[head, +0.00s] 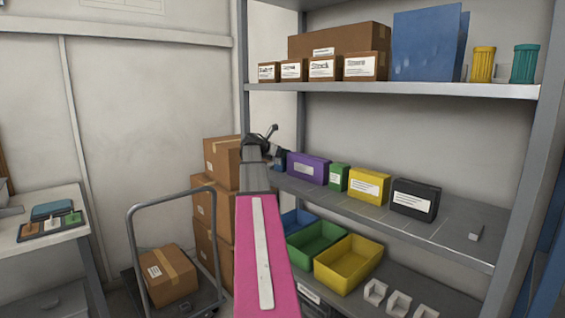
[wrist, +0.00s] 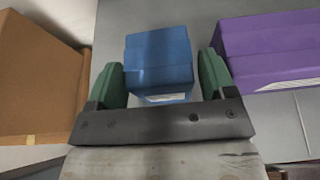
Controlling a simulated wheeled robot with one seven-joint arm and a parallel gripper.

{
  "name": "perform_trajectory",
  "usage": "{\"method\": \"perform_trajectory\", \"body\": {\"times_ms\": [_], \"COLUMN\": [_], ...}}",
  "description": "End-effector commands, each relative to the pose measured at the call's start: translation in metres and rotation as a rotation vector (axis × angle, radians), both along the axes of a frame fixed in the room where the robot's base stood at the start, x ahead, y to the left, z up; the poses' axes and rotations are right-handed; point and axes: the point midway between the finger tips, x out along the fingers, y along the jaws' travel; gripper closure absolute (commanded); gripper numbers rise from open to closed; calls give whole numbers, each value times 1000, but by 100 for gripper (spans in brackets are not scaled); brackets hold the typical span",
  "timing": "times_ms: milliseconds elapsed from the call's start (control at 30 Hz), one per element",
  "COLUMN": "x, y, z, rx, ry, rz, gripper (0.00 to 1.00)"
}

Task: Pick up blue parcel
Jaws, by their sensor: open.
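The blue parcel (wrist: 158,62) stands on the grey middle shelf in the wrist view, with part of a white label at its lower edge. My gripper (wrist: 158,88) has its two green fingers apart, one on each side of the parcel's near end. I cannot tell whether the fingers touch it. In the head view my gripper (head: 280,156) is at the left end of the middle shelf. Only a small dark blue part of the parcel (head: 280,168) shows there, mostly hidden by my arm.
A purple parcel (wrist: 270,50) stands close right of the right finger. Green (head: 339,177), yellow (head: 369,186) and black (head: 415,200) parcels follow along the shelf. Stacked cartons (wrist: 38,80) are close on the left. An upper shelf (head: 420,91) is above; bins (head: 348,264) are below.

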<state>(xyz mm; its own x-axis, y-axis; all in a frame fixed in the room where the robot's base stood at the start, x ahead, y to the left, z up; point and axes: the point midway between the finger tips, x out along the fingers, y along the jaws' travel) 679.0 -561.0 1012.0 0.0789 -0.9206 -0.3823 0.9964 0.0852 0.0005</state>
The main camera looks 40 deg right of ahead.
Motion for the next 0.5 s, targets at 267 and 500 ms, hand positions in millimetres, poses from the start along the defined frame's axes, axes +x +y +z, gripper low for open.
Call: {"method": "perform_trajectory", "body": {"times_ms": [267, 500], "x": [2, 2], "y": [-22, -21], "z": [-10, -10], "rx": [0, 0], "ry": [0, 0], "rz": [0, 0], "gripper": [23, 59]}}
